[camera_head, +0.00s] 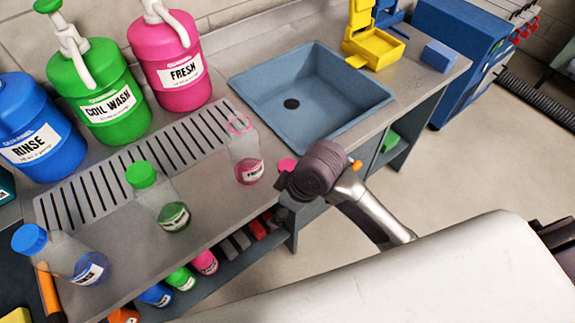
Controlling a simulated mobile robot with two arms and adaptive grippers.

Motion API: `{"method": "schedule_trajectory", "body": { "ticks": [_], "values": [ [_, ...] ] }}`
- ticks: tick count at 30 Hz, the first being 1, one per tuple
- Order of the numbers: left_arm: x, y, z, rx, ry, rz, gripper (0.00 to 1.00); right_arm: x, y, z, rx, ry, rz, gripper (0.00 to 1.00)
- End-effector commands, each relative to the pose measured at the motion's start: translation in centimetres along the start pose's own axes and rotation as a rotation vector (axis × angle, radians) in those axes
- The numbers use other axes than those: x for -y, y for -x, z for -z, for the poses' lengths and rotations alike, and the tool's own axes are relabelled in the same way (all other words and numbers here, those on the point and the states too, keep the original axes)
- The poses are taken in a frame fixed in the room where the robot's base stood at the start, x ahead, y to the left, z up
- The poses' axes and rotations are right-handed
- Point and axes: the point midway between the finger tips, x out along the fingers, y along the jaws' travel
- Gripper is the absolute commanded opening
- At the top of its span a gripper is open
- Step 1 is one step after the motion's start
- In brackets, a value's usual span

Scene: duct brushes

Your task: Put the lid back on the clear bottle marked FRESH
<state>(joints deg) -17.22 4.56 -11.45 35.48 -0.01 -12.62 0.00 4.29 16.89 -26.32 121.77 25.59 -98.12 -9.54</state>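The clear bottle marked FRESH (246,155) stands upright on the steel counter, with a little pink liquid at the bottom. Its top shows a pink ring around an open mouth and no lid. A round pink lid (287,164) shows to the right of the bottle, near the counter's front edge. My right gripper (283,184) is right beside the lid, partly hidden behind its dark wrist. I cannot tell whether its fingers hold the lid or whether the lid rests on the counter. My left gripper is not in view.
Clear bottles with a green cap (141,175) and a blue cap (30,239) stand to the left. Large blue, green and pink (181,87) jugs stand behind. A blue sink (290,122) lies right of the bottle. Several small bottles are on a lower shelf.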

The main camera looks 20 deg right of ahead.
Motion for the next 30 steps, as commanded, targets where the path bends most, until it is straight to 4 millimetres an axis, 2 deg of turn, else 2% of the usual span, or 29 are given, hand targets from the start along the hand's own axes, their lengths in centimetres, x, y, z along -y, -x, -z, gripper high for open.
{"method": "schedule_trajectory", "body": {
  "ticks": [1,6,12,15,21,30],
  "values": [
    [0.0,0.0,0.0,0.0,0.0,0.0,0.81,-1.2,0.3,1.5,0.018,0.068,0.0,0.82],
    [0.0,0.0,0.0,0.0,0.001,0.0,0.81,-5.3,2.1,5.0,0.14,0.285,0.021,0.82],
    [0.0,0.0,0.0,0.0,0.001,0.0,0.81,-10.7,6.0,7.0,0.279,0.401,0.022,0.82],
    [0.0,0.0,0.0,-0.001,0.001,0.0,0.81,-12.5,7.7,7.4,0.319,0.418,0.023,0.82],
    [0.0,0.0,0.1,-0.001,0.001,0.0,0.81,-13.7,9.0,7.7,0.347,0.429,0.028,0.82],
    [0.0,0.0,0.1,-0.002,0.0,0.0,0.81,-13.7,8.9,7.7,0.345,0.428,0.028,0.82]
  ]
}}
